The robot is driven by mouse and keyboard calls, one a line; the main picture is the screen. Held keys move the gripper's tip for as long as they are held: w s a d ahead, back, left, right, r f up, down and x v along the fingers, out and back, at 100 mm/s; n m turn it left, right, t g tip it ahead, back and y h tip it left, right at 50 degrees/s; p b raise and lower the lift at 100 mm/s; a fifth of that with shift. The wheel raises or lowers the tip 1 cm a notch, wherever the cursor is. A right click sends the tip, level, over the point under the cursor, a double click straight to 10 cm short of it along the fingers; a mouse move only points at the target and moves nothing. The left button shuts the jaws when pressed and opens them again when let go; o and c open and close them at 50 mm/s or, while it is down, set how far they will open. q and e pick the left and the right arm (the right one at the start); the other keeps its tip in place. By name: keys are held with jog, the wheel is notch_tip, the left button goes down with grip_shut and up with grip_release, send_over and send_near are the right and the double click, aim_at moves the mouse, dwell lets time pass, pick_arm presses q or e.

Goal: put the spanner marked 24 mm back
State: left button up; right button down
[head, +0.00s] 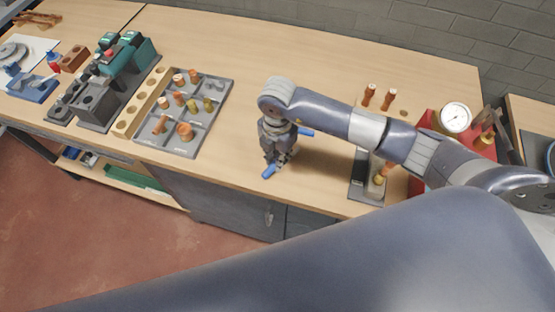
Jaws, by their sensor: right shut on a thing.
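My right gripper (279,156) is over the middle of the wooden workbench, pointing down, with its arm coming in from the right. It is shut on a blue tool (269,172). One blue end sticks out at the lower left of the fingers and another at the upper right; the gripper hides the middle. I cannot read a 24 mm mark on it, or tell for sure that it is the spanner. I cannot tell whether the tool touches the bench. My left gripper is not in view.
A grey compartment tray (204,134) with copper and brass fittings lies left of the gripper, beside a wooden strip with holes (122,127). Teal tools (126,58) stand farther left. A gauge (455,117) and a dark tray (358,181) are at right. The bench behind the gripper is clear.

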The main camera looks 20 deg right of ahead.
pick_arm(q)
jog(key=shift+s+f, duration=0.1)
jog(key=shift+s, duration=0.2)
pick_arm(e)
jog(key=shift+f, duration=0.1)
jog(key=shift+f, duration=0.1)
jog(key=c, duration=1.5)
grip_release()
jog(key=shift+c, duration=0.2)
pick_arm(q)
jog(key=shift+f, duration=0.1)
